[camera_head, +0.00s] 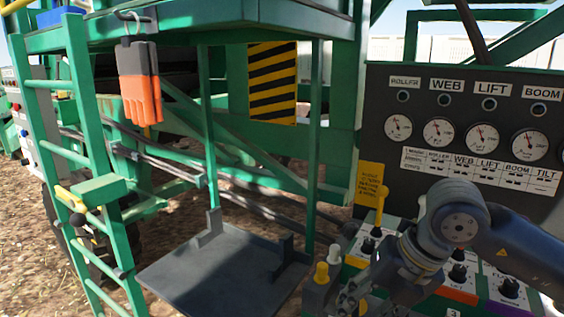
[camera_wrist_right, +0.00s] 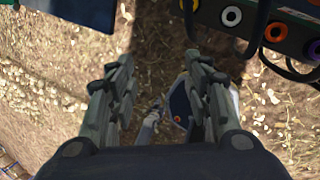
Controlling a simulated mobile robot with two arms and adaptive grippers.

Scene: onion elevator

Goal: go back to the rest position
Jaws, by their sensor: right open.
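My right arm comes in from the right in the head view, in front of the control panel's lower part. My right gripper (camera_head: 352,296) is low at the bottom edge there, partly cut off. In the right wrist view the right gripper (camera_wrist_right: 160,62) has its two dark fingers wide apart, with nothing between them. It points down over straw-strewn ground. My left gripper is in neither view.
The gauge panel (camera_head: 455,165) and a console with knobs (camera_head: 457,273) stand close to my right arm. A dark platform (camera_head: 225,270) lies left of it. A green ladder (camera_head: 88,125) and hanging orange gloves (camera_head: 140,85) are further left. Coloured rings (camera_wrist_right: 232,16) edge the wrist view.

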